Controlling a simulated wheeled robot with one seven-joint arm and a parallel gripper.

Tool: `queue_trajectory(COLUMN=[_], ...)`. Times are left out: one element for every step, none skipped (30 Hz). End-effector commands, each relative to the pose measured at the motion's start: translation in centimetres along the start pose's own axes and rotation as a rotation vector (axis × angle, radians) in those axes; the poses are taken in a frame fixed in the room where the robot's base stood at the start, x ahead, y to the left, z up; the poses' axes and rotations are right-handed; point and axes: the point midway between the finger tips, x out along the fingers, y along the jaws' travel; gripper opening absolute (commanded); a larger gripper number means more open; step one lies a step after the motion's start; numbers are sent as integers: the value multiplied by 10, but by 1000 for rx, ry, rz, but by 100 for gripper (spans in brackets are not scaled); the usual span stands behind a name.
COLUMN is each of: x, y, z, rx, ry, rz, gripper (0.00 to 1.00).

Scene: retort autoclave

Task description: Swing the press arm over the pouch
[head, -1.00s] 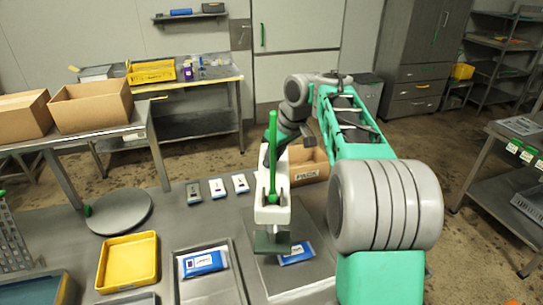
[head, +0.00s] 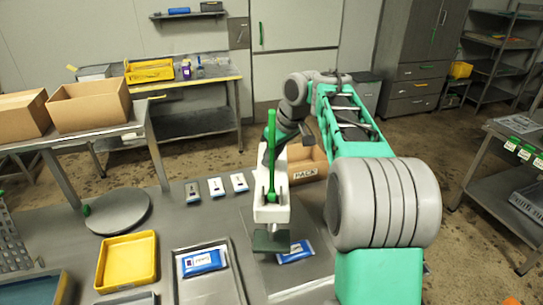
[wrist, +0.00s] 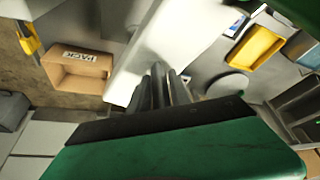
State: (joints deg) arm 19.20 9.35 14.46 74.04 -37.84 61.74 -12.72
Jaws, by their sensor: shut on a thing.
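The press arm (head: 271,207) is a white body with an upright green lever (head: 271,150) and a grey-green press plate (head: 271,241) at its lower end. The blue and white pouch (head: 297,252) lies on a grey base plate (head: 292,278). The press plate stands just left of the pouch and overlaps its left end in the head view. My gripper (wrist: 160,88) is shut on the press arm, whose white body also fills the middle of the wrist view (wrist: 178,45). In the head view the press body mostly hides my fingers.
A tray (head: 228,290) with another blue pouch (head: 203,261) and a yellow tray (head: 128,262) lie to the left. Several small packets (head: 215,187) lie behind. A cardboard PACK box (head: 307,174) stands behind the press. A round grey disc (head: 120,212) is at the left.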

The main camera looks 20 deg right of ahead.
Motion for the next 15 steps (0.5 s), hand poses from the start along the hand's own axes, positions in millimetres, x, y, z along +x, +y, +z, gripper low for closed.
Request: queue_trajectory(x=[4, 4, 4, 4, 4, 4, 3, 3, 3, 2, 2, 2, 2, 2, 2], y=[-2, -2, -2, -2, -2, -2, -2, -2, -1, -1, -1, -1, -1, -1, -1], z=[4, 4, 4, 4, 4, 4, 3, 3, 3, 2, 2, 2, 2, 2, 1], rx=[1, 1, 1, 1, 1, 1, 1, 1, 1, 1, 1, 1, 1, 1, 1], ry=[-11, -11, -11, -11, -11, -11, -10, -9, -8, -7, -7, -6, -5, -5, -4], rz=[-8, -9, -9, -9, -9, -8, -8, -7, -6, -6, -5, -4, -4, -4, -3], gripper=[0, 0, 0, 0, 25, 28, 31, 33, 36, 39, 40, 40, 40, 40, 40])
